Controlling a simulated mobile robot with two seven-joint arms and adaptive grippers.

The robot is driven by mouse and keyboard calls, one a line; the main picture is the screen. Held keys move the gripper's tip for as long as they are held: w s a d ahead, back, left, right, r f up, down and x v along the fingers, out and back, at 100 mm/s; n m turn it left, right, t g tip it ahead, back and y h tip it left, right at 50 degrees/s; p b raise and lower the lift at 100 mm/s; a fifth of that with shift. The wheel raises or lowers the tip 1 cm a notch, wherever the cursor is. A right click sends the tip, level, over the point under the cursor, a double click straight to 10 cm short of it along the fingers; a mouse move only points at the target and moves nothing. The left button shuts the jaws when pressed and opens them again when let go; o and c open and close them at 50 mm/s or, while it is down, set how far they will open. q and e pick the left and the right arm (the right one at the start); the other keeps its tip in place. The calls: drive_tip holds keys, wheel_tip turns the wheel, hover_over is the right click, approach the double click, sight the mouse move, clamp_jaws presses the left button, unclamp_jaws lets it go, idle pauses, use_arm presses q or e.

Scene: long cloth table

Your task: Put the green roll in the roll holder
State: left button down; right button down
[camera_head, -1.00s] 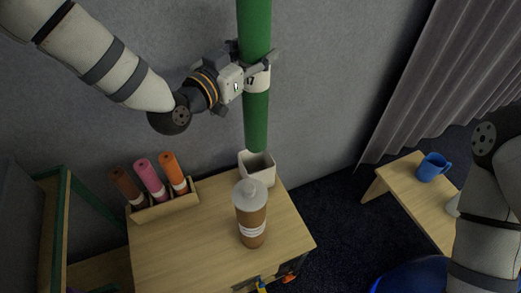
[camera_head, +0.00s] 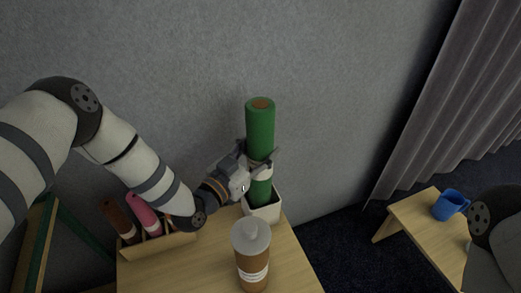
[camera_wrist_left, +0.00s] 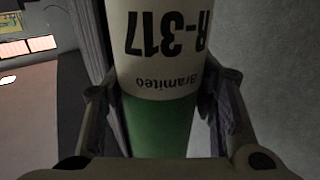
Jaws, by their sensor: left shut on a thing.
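The green roll (camera_head: 260,130) stands nearly upright in the head view, with a pale label band around its middle. My left gripper (camera_head: 260,165) is shut on it at the band. In the left wrist view the roll (camera_wrist_left: 160,125) fills the space between the fingers, its label (camera_wrist_left: 165,50) showing printed text. The roll's lower end is at the white square holder (camera_head: 265,215) and seems to be inside its opening. The holder's front wall hides the bottom, so I cannot tell how deep it sits. The gripper of my right arm is out of view.
A wooden rack (camera_head: 155,250) with brown and pink rolls is at left, partly behind my arm. A blue mug (camera_head: 447,204) sits on a low bench (camera_head: 410,222) at right.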

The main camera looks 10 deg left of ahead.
use_arm(q)
drive_tip(key=shift+r, duration=0.25)
drive_tip(key=shift+f, duration=0.1)
drive_tip(key=c, duration=1.1)
unclamp_jaws()
drive_tip(key=shift+f, duration=0.2)
drive_tip(key=o, duration=0.4)
drive_tip(key=shift+r, duration=0.3)
drive_tip(key=p+v, duration=0.1)
drive_tip(key=v, duration=1.1)
drive_tip(key=shift+f, duration=0.15)
